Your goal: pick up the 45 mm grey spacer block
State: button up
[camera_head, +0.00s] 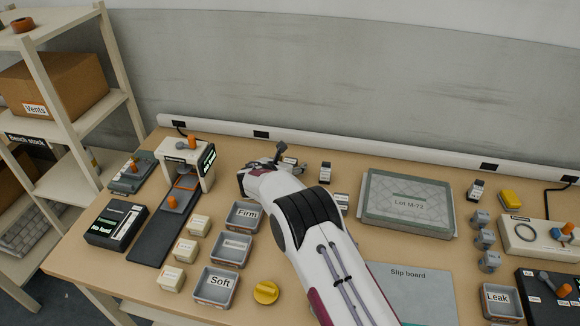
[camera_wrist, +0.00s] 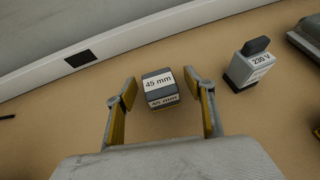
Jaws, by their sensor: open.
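The grey spacer block (camera_wrist: 160,87) sits on the table in the wrist view, with white labels reading "45 mm" on its top and front. My gripper (camera_wrist: 160,90) is open, with one yellow-padded finger on each side of the block. The block shows between the fingertips with small gaps on both sides, and no contact is visible. In the head view my arm covers much of this area. A small labelled item (camera_head: 289,161) shows beside the gripper there, partly hidden.
A block labelled "230 V" (camera_wrist: 250,64) stands right of my gripper. A white rail with a dark socket (camera_wrist: 80,57) runs behind. In the head view, trays such as "Firm" (camera_head: 243,215) lie front left, and the "Lot M-72" case (camera_head: 408,203) lies right.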

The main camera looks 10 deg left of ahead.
aim_at(290, 161)
dwell(0.4)
jog(key=c, duration=1.4)
jog(key=shift+o, duration=0.2)
jog(key=shift+r, duration=0.15)
jog(key=shift+r, duration=4.85)
